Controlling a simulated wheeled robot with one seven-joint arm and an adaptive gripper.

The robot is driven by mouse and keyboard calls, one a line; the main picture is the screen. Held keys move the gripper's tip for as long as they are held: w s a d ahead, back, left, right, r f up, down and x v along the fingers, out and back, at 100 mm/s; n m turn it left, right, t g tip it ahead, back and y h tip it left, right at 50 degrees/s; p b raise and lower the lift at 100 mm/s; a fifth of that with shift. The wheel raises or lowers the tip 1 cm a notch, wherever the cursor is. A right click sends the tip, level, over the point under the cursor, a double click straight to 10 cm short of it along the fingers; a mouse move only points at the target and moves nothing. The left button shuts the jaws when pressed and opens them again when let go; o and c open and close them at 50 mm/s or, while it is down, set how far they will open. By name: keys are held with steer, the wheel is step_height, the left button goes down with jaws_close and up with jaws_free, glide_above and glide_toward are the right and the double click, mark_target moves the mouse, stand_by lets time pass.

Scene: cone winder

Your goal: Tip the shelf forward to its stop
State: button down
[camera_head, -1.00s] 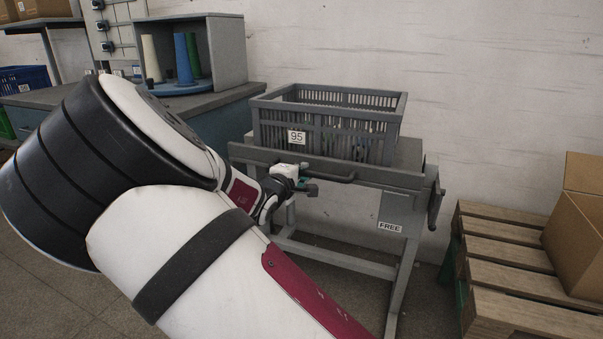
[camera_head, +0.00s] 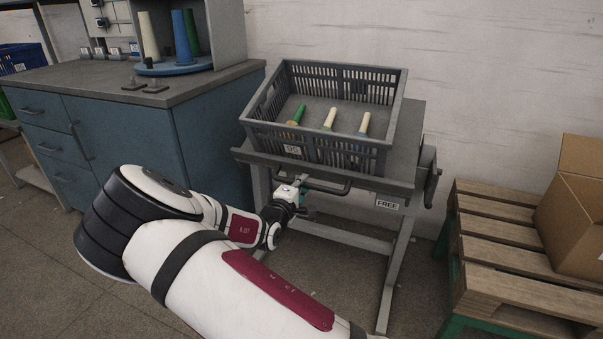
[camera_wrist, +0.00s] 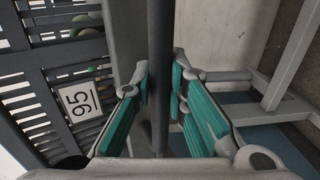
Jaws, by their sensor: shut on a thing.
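The grey shelf (camera_head: 408,145) stands on a grey frame (camera_head: 393,262) and is tilted forward, its front edge lower than its back. The slotted grey crate (camera_head: 333,153) marked 95 sits on it, with green, white and blue cones visible inside. A dark bar handle (camera_head: 333,190) runs along the shelf's front. My gripper (camera_head: 302,192) is at the left part of this handle. In the wrist view the handle (camera_wrist: 160,50) passes between the teal-padded fingers of my gripper (camera_wrist: 161,85), which are shut on it. Whether the shelf touches a stop cannot be seen.
A dark crank or knob (camera_head: 430,175) and a FREE label (camera_head: 387,204) are at the frame's right. A wooden pallet (camera_head: 500,235) with a cardboard box (camera_head: 575,215) stands right. A blue cabinet (camera_head: 125,150) stands left. Floor below the shelf is open.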

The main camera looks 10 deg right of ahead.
steer(key=shift+f, duration=0.35)
steer(key=c, duration=1.6)
jaws_free()
steer(key=shift+o, duration=0.2)
steer(key=shift+r, duration=0.1)
steer(key=shift+s+a, duration=0.15)
steer(key=v, duration=1.1)
steer(key=shift+s, duration=0.25)
steer(key=shift+a, duration=0.15)
